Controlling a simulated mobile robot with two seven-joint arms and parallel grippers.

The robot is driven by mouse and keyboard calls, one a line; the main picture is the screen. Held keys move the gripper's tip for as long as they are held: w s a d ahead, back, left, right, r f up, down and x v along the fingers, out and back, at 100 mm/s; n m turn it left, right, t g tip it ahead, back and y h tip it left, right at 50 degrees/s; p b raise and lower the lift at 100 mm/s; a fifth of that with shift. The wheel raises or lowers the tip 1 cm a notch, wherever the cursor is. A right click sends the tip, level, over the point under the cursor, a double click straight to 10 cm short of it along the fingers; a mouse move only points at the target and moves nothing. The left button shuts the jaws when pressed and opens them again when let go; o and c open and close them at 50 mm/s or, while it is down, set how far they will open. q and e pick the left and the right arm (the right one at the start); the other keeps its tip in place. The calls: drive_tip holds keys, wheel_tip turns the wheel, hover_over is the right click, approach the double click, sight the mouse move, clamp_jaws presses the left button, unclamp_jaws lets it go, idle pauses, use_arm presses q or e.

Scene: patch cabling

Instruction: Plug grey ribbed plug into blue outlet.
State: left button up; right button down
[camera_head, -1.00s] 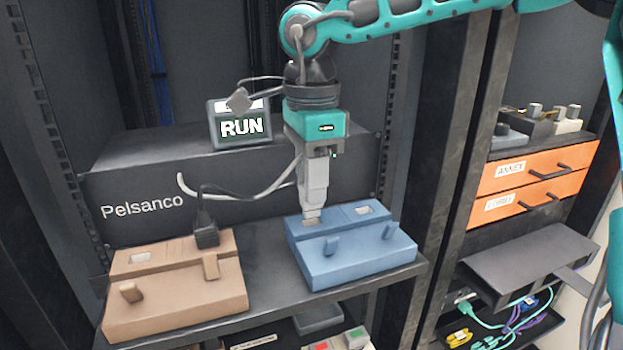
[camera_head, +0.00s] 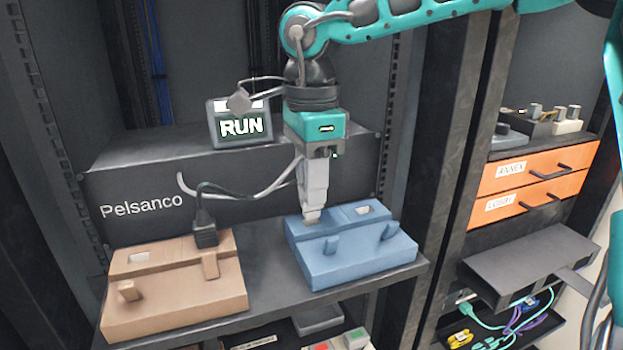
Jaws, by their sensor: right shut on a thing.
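The blue outlet block (camera_head: 350,262) sits on the dark shelf at the middle right, with two low latch-like tabs on its front. My right gripper (camera_head: 313,190) points down over its back left part, shut on the grey plug (camera_head: 312,215). The plug's lower end is at the left socket area of the blue block and looks slightly tilted. I cannot tell whether it is inside the socket or only touching its top. The fingers and plug are similar greys, so their border is unclear. My left gripper is not in view.
A tan outlet block (camera_head: 175,293) stands to the left, with a black plug (camera_head: 205,232) upright in it. Grey cables run behind my right gripper. A RUN display (camera_head: 240,124) stands on the Pelsanco box (camera_head: 150,195). Orange drawers (camera_head: 533,184) are at the right.

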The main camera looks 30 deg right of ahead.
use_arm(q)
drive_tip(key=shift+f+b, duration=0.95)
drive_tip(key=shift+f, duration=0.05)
use_arm(e)
drive_tip(key=shift+f, duration=1.25)
drive_tip(key=c, duration=0.9)
unclamp_jaws()
drive_tip(key=shift+o, duration=0.2)
drive_tip(key=shift+r, duration=0.25)
wheel_tip(320, 180, up, 11)
drive_tip(key=shift+p, duration=1)
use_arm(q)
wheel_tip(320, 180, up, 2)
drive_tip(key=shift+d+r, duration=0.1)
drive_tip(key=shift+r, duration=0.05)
use_arm(e)
drive_tip(key=shift+r, duration=0.75)
